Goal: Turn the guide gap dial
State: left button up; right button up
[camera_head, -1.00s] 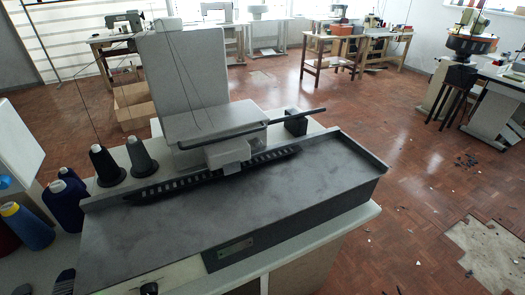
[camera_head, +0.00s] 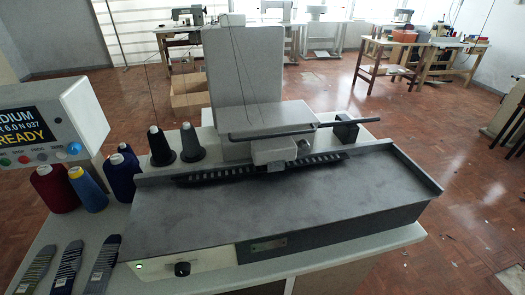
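A buttonhole machine stands on the table, with a grey upright body (camera_head: 246,75) and a wide dark bed (camera_head: 290,205). A small black round knob (camera_head: 182,268) sits on the pale front panel (camera_head: 210,258), near its left end, beside a small green light (camera_head: 140,266). It is the only dial-like part I see on the machine; no label on it is readable, so I cannot tell its setting. A dark slotted strip (camera_head: 225,172) runs along the back of the bed. Neither of my grippers is in view.
A control box (camera_head: 55,125) with a "READY" display and coloured buttons stands at left. Thread cones, red (camera_head: 52,190), yellow-topped blue (camera_head: 88,190) and black (camera_head: 160,147), stand nearby. Several socks (camera_head: 68,268) lie at front left. The bed's top is clear.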

aim_at(182, 269)
jog(key=u, duration=0.95)
